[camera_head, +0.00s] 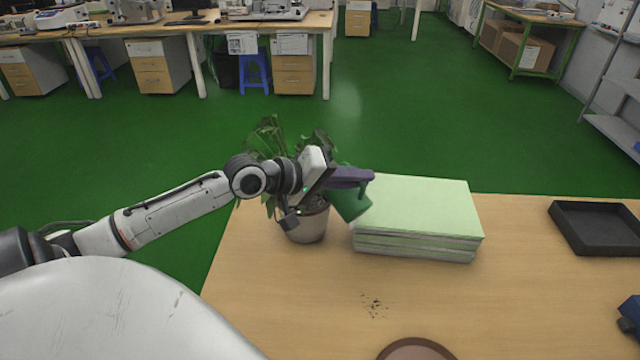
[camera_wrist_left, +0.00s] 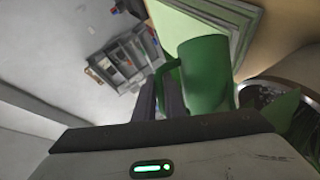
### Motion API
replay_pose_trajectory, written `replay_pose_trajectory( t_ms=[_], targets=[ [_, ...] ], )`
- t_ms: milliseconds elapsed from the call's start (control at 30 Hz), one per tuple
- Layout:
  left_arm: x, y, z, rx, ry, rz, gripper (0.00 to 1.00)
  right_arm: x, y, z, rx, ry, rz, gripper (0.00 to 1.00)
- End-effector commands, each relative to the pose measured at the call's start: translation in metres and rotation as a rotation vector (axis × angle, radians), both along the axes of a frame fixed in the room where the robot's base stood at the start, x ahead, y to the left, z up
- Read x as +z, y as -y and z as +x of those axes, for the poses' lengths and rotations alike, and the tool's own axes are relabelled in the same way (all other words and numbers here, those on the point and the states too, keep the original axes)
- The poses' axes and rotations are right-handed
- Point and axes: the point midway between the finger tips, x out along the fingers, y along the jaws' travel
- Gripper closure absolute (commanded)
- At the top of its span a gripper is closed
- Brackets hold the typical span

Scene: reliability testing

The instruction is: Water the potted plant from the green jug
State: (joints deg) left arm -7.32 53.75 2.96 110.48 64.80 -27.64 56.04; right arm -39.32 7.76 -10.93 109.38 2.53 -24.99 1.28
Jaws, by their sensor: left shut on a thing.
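The green jug (camera_head: 351,204) is held by my left gripper (camera_head: 352,177), whose purple-grey fingers are shut on it. The jug is tilted and sits beside the upper right of the potted plant, in front of the stack of green-topped sheets. In the left wrist view the jug (camera_wrist_left: 204,76) shows large, with its handle at the fingers (camera_wrist_left: 165,98). The potted plant (camera_head: 308,226) stands on the table, its leaves partly hidden behind my left wrist. Its pot rim and leaves also show at the right of the left wrist view (camera_wrist_left: 290,112). My right gripper is not in view.
The stack of green-topped boards (camera_head: 425,208) stands right of the plant. A black tray (camera_head: 598,228) lies at the table's right. Dark specks (camera_head: 374,307) and a brown round object (camera_head: 417,350) are at the front. A blue object (camera_head: 630,315) is at the right edge. The wooden table's (camera_head: 500,300) middle right is clear.

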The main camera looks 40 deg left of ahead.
Motion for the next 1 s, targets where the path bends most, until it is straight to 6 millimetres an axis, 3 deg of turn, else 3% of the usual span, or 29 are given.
replay_pose_trajectory(
  t_ms=[1000],
  targets=[
    [0.001, -0.0041, 0.0006, 0.001, -0.001, -0.046, 1.0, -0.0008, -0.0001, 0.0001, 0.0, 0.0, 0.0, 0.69]
  ],
)
